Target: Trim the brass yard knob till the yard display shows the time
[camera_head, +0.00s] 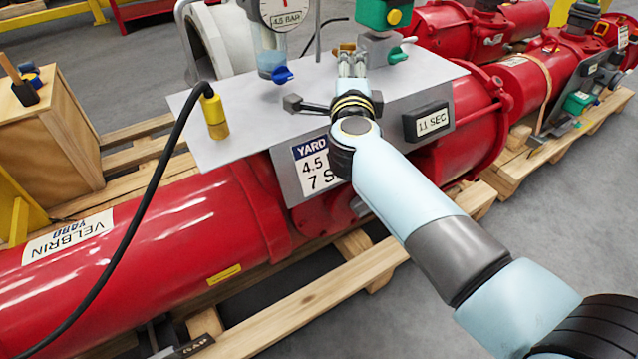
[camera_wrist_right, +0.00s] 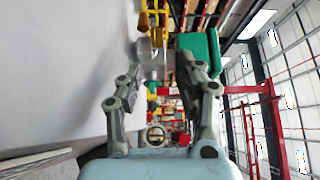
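The brass knob (camera_head: 347,46) shows at the far edge of the grey plate, just beyond my right gripper (camera_head: 352,62). In the right wrist view the brass piece (camera_wrist_right: 158,38) lies ahead of the fingertips. My right gripper (camera_wrist_right: 160,72) has its fingers apart, with nothing clearly held between them. The display (camera_head: 430,121) reads 11 SEC. The yard label (camera_head: 317,170) shows YARD, 4.5 and a 7 S line, partly hidden by my right wrist. My left gripper is not in view.
A yellow connector (camera_head: 214,115) with a black cable is at the left. Red cylinders rest on wooden pallets.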

